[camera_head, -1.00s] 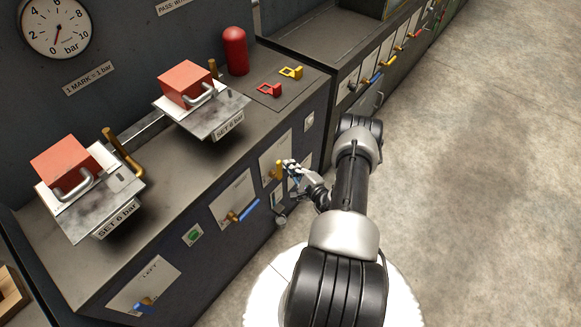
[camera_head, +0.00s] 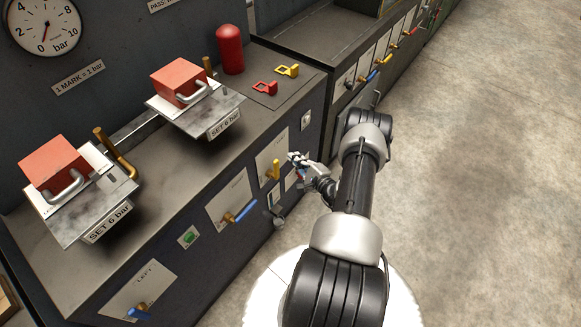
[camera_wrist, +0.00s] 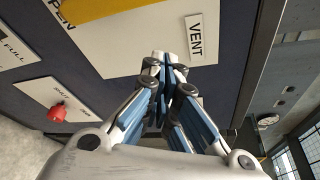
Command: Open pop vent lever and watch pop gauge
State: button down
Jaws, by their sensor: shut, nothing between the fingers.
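The yellow vent lever (camera_head: 275,170) stands roughly upright on a white plate on the bench's front panel. Its yellow part (camera_wrist: 115,8) crosses the top of the wrist view, beside a VENT label (camera_wrist: 195,38) and a partly cut-off OPEN label. My gripper (camera_head: 295,158) is just right of the lever, apart from it in the head view. Its fingertips (camera_wrist: 165,62) are closed together and empty. The round gauge (camera_head: 43,22) on the back panel runs 0 to 10 bar; its needle points down toward the low end, the exact reading being too small to tell.
A blue-handled valve (camera_head: 240,212), a green button (camera_head: 188,237) and another blue lever (camera_head: 140,312) sit on the panel further left. A red knob (camera_wrist: 58,111) shows in the wrist view. Two weighted plates marked SET 6 bar stand on top. Open floor lies right.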

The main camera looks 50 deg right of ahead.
jog(key=f+p+v, duration=0.1)
jog(key=p+v, duration=0.1)
jog(key=v, duration=0.7)
jog(key=shift+s+a+f, duration=0.2)
jog(key=shift+s+a, duration=0.1)
jog(key=shift+a, duration=0.1)
jog(key=w+a+r+n+y, duration=0.3)
jog(key=w+a+r+y, duration=0.15)
jog(key=r, duration=0.25)
jog(key=w+a+r+n+y, duration=0.35)
jog(key=w+r, duration=0.25)
jog(key=r, duration=0.2)
jog(key=w+a+r+n+g+y, duration=0.1)
jog(key=a+r+n+g+y, duration=0.6)
jog(key=a+r, duration=0.75)
jog(key=s+a+r+n+g+h, duration=0.3)
jog(key=s+a+r+n+g, duration=0.4)
jog(key=a, duration=0.5)
jog(key=s+r+n+t+h, duration=0.1)
jog(key=s+r+n+h, duration=0.1)
jog(key=s+r+h, duration=0.2)
jog(key=s+a+r+n+t+h, duration=0.1)
jog(key=s+r+n+t+h, duration=0.1)
jog(key=s, duration=0.7)
notch_tip(320, 180, up, 3)
jog(key=n+h, duration=0.1)
jog(key=h, duration=0.1)
jog(key=shift+s+h, duration=0.3)
